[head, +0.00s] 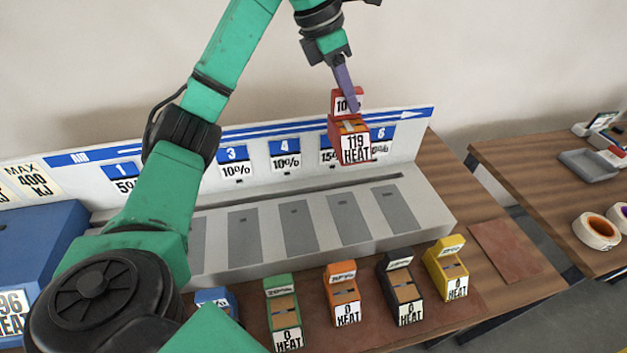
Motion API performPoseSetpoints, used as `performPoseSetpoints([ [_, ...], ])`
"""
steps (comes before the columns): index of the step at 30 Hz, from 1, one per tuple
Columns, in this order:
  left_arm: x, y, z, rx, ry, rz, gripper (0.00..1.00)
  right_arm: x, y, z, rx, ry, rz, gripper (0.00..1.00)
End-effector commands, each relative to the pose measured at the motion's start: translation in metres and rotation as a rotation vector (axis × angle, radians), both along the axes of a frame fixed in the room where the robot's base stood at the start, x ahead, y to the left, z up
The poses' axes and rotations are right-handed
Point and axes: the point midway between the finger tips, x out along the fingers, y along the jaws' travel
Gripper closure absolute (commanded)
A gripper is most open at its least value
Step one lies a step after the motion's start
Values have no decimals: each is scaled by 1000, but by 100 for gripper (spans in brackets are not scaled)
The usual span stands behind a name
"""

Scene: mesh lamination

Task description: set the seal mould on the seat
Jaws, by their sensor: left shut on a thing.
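A red mould (354,130) marked "119 HEAT" hangs from my left gripper (347,95), above the grey bench and in front of the numbered back panel. The gripper is shut on its upper part. The mould is clear of the seats below it. The name on its upper label is too small to read beyond "10". Dark grey rectangular seats (348,217) lie in a row on the light grey bench (425,200); those showing are empty. My right gripper is not in view.
Green (284,312), orange (343,295), black (403,290) and yellow (449,268) moulds marked "0 HEAT" stand in front of the bench. A blue one (214,297) is partly hidden by my arm. A blue box (45,240) stands left. A bare brown mat (502,250) lies right.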

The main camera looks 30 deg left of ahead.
Motion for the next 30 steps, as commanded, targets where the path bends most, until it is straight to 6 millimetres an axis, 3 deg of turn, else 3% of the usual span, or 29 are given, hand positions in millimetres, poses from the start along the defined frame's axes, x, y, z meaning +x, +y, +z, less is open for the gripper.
performPoseSetpoints([
  [3, 0, -1, -36, 1, 8, -2, 100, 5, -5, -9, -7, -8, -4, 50],
  [13, 0, -1, -138, 1, 6, 1, 100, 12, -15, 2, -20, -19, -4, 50],
  [22, 1, -3, -190, 0, 4, 0, 100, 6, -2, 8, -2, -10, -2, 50],
  [30, 1, -2, -196, 0, 0, 0, 100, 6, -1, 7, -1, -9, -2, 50],
])
